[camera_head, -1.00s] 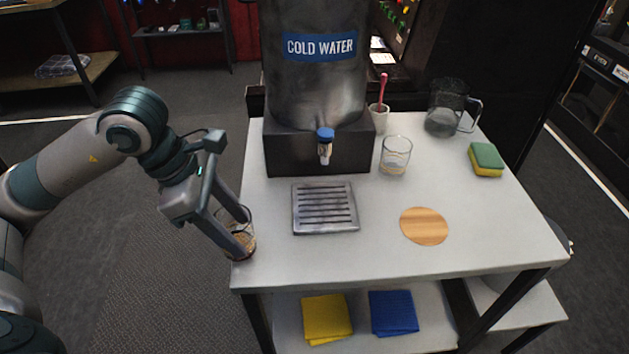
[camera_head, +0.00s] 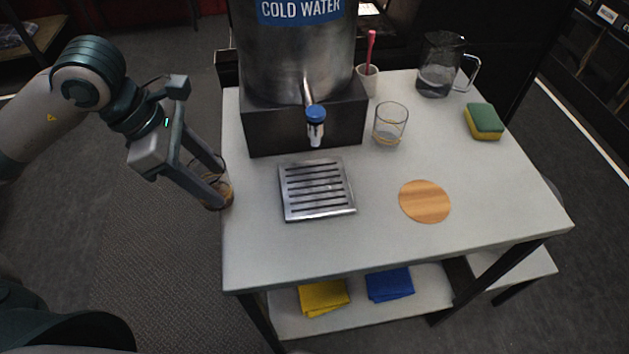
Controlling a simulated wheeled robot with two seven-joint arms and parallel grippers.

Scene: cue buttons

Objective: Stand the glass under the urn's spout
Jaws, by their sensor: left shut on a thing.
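The urn (camera_head: 300,60) is a metal cylinder marked "COLD WATER" on a dark base at the back of the table. Its spout (camera_head: 315,130) has a blue top and points down at the front. A slotted metal drip tray (camera_head: 287,207) lies in front of the base. My left gripper (camera_head: 219,195) is shut on a clear glass (camera_head: 225,192) with a brownish lower part, at the table's left edge, left of the drip tray. The fingers partly hide this glass. Another clear glass (camera_head: 390,122) stands on the table right of the urn. My right gripper is not in view.
A round wooden coaster (camera_head: 425,202) lies right of the drip tray. A white cup (camera_head: 368,82) with a pink stick, a dark pitcher (camera_head: 437,75) and a green-yellow sponge (camera_head: 484,122) stand along the back right. The table's (camera_head: 310,250) front is clear.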

